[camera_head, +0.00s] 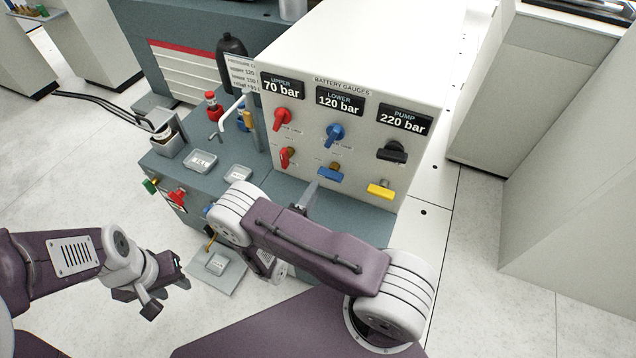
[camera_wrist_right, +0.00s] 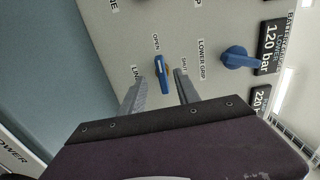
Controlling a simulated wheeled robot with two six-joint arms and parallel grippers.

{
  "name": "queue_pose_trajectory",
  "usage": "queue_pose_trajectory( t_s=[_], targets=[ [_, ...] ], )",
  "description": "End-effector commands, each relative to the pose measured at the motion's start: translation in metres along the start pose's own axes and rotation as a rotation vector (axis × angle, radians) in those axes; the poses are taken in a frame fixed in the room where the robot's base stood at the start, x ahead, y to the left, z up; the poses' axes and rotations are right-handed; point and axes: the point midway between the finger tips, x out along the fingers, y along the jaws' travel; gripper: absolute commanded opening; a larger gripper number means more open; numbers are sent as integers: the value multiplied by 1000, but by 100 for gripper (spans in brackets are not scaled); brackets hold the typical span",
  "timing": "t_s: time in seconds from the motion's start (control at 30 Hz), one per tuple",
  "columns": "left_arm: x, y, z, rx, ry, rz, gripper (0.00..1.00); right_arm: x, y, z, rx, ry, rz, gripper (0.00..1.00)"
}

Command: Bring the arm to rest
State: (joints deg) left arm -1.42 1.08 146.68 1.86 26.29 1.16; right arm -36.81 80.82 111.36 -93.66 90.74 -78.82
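My right gripper (camera_wrist_right: 160,84) is open in the right wrist view. Its two grey fingers are apart, with the blue line valve handle (camera_wrist_right: 162,76) showing between and just beyond their tips. I see no contact with it. In the head view this blue handle (camera_head: 330,174) is at the lower middle of the white gauge panel (camera_head: 290,120), and one finger of my right gripper (camera_head: 308,196) shows just below left of it. My right forearm hides part of the bench. My left gripper (camera_head: 168,288) hangs low at the left, away from the bench; its finger opening is unclear.
The panel also carries red knobs (camera_head: 282,118), a blue lower-grip knob (camera_head: 335,132), a black handle (camera_head: 392,152) and a yellow handle (camera_head: 381,190). Displays read 70, 120 and 220 bar. Bench fittings (camera_head: 212,105) stand left of the panel. Floor (camera_head: 60,190) is clear at left.

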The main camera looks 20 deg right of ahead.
Motion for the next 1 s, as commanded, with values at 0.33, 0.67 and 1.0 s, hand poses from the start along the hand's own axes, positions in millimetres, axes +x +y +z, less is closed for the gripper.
queue_pose_trajectory(
  t_s=[0.33, 0.67, 1.0],
  targets=[
    [0, 0, 0, 0, 0, 0, 36, -4, 0, 0, 0, 2, 0, 38],
    [0, 0, 0, 0, 0, 0, 36, 4, -12, -20, 107, 119, 32, 38],
    [0, 0, 0, 0, 0, 0, 36, -78, -43, -166, 1478, 1445, -26, 38]
  ],
)
